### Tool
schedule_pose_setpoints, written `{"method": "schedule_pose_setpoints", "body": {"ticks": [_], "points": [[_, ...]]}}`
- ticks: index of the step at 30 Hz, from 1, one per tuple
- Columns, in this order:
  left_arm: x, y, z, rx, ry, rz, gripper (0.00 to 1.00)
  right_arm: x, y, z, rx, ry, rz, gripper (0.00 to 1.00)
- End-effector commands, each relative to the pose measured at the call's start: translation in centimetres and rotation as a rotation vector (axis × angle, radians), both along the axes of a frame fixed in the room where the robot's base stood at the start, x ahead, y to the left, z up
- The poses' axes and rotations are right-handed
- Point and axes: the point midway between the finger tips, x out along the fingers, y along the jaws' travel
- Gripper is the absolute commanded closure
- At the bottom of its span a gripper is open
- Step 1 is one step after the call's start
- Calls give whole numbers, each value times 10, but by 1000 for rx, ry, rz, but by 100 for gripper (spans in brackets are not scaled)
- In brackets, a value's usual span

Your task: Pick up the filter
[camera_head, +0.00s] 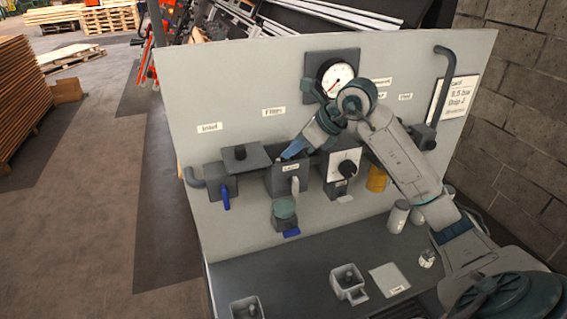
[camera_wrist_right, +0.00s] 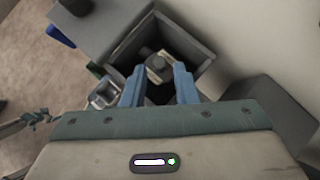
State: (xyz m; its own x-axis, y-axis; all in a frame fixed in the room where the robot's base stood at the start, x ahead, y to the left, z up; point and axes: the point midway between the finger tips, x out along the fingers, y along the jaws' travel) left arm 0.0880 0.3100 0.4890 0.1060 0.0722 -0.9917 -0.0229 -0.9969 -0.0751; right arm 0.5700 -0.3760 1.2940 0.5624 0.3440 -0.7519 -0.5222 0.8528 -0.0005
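The filter housing (camera_head: 291,182) is an open-topped dark box on the grey panel, below the label "Filter" (camera_head: 273,112). In the right wrist view, the filter (camera_wrist_right: 159,67), a grey block with a round knob, sits inside the open housing (camera_wrist_right: 205,47). My right gripper (camera_wrist_right: 160,80) has its two blue fingers apart, one on each side of the filter. I cannot tell if they touch it. In the head view my right gripper (camera_head: 288,156) reaches down to the top of the housing, and its fingertips are hard to make out. My left gripper is not in view.
A pressure gauge (camera_head: 336,78) and a boxed knob unit (camera_head: 343,170) are close to my right arm. A blue-handled valve (camera_head: 225,195) is left of the housing. Square grey parts (camera_head: 349,292) and a pale card (camera_head: 389,279) lie on the bench (camera_head: 300,270).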

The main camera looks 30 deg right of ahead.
Motion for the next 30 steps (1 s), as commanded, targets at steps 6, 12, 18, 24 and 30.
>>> {"method": "schedule_pose_setpoints", "body": {"ticks": [6, 12, 18, 24, 30], "points": [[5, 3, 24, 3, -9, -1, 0, 13, 10, -15, 4, 1, 1, 73], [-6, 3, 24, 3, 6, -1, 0, 17, 11, -22, 1, 0, -1, 73], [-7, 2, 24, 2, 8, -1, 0, 17, 11, -23, 1, -1, 0, 83], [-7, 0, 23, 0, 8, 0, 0, 17, 11, -22, 1, -1, 0, 100], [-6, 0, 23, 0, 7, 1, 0, 17, 11, -22, 1, -1, 0, 100]]}}
